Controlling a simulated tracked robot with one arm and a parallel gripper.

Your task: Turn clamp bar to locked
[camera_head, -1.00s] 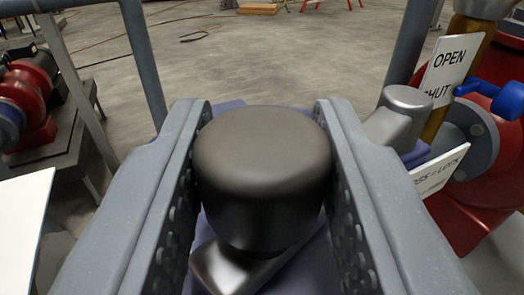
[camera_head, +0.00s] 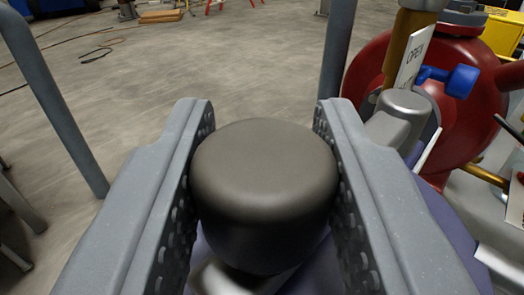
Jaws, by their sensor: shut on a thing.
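A dark grey rounded knob (camera_head: 264,190) stands between the two fingers of my gripper (camera_head: 264,165), in the middle of the view. My gripper is shut on this knob, with a perforated pad on each side of it. Below the knob, part of a shiny metal bar (camera_head: 213,276) shows, which looks like the clamp bar. It lies over a purple-blue surface (camera_head: 325,272). Most of the bar is hidden by the knob and my fingers.
A rounded grey metal part (camera_head: 405,108) stands just right of my right finger. Beyond it are a red machine body (camera_head: 452,85), a blue handle (camera_head: 455,80) and a white "OPEN" sign (camera_head: 414,52). Grey posts (camera_head: 55,100) rise ahead. Open concrete floor lies beyond.

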